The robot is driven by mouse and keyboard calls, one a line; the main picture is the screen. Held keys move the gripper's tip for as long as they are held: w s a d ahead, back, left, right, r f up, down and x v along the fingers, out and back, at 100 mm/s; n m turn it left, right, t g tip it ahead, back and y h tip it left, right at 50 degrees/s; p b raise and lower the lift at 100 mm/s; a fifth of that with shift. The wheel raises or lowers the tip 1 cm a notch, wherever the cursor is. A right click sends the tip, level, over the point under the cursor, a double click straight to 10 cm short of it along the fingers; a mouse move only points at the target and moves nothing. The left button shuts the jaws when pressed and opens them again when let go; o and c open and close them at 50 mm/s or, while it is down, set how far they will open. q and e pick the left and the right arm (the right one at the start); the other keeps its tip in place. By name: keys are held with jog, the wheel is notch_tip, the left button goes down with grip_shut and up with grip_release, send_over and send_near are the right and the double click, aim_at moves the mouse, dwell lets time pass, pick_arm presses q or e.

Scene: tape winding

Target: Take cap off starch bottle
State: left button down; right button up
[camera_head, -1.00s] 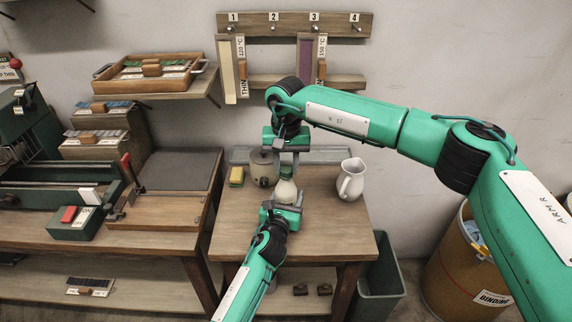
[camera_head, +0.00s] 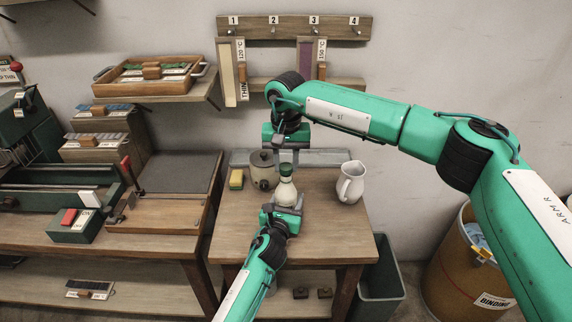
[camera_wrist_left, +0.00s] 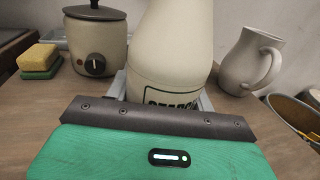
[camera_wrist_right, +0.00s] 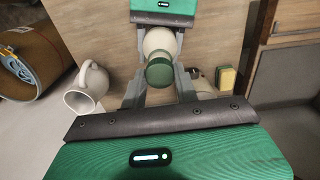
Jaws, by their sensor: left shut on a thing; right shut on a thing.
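The starch bottle (camera_head: 286,188) is white with a green cap (camera_head: 286,169) and stands upright on the small wooden table. My left gripper (camera_head: 284,207) is shut around the bottle's body from the front. The left wrist view shows the bottle (camera_wrist_left: 170,50) up close, its dark label partly hidden by the gripper. My right gripper (camera_head: 286,163) points down from above, its fingers at the cap. In the right wrist view the cap (camera_wrist_right: 160,76) sits between the fingers, with the white bottle beyond. Whether the cap is still seated on the neck cannot be told.
A cooker pot (camera_head: 263,170) and a yellow-green sponge (camera_head: 236,179) stand left of the bottle. A white pitcher (camera_head: 351,183) stands to the right. A grey tray (camera_head: 325,157) lies behind. The table's front right is bare.

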aim_at(286, 166)
jog(key=shift+r, duration=0.2)
jog(key=shift+r, duration=2)
pick_arm(q)
jog(key=shift+c, duration=2.3)
grip_release()
jog(key=shift+s, duration=0.1)
